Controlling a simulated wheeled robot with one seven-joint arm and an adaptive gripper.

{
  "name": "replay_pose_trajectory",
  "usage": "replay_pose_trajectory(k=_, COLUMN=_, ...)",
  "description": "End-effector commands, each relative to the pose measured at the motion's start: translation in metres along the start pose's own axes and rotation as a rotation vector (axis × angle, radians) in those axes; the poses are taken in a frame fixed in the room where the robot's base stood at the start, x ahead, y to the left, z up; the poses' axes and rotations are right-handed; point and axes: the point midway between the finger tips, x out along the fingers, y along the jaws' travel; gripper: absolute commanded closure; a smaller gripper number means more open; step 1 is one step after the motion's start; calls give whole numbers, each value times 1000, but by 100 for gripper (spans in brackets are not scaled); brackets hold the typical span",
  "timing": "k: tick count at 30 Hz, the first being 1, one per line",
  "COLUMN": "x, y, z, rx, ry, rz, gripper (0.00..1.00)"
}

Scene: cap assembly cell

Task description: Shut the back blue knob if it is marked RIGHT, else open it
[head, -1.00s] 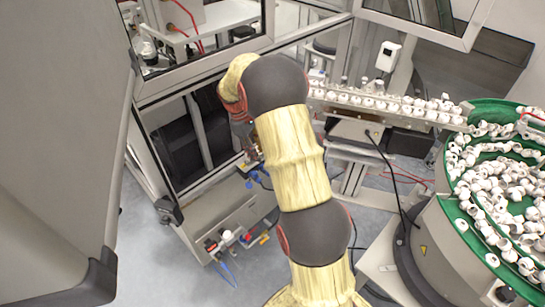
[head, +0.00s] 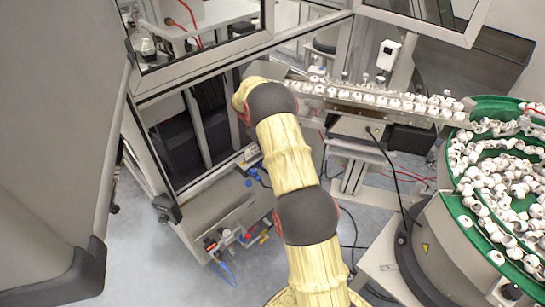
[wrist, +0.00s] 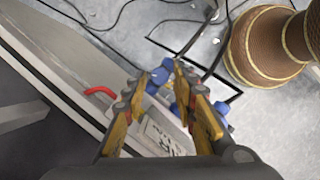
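In the wrist view my gripper (wrist: 156,76) has its two yellow fingers apart, with a gap between the tips. A blue knob (wrist: 160,75) shows in that gap; I cannot tell whether a finger touches it. More blue parts (wrist: 221,110) show around the right finger. A pale block with a partly covered printed label (wrist: 163,138) lies between the fingers; I cannot read its full wording. In the head view two blue knobs (head: 250,178) show below a small grey unit on the machine frame. My gripper is hidden behind my arm there.
A lower manifold (head: 226,240) carries red, blue and yellow fittings. A red handle-like part (wrist: 100,91) lies left of the fingers. A green feeder bowl (head: 480,110) full of white caps stands right, with a cap track (head: 385,108) behind. Cables cross the floor.

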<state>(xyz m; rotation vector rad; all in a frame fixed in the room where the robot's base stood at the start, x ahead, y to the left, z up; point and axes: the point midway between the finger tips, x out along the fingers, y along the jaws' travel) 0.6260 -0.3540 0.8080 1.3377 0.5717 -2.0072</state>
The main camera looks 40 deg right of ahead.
Motion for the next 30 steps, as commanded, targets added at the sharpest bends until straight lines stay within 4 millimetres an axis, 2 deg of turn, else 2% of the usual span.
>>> replay_pose_trajectory(k=3, x=13, y=0, z=0, rx=1, ry=1, rz=1, gripper=72)
replay_pose_trajectory(k=12, x=16, y=0, z=0, rx=2, ry=1, rz=1, gripper=73)
replay_pose_trajectory(k=26, x=16, y=0, z=0, rx=2, ry=1, rz=1, gripper=99)
replay_pose_trajectory(k=30, x=16, y=0, z=0, rx=2, ry=1, rz=2, gripper=100)
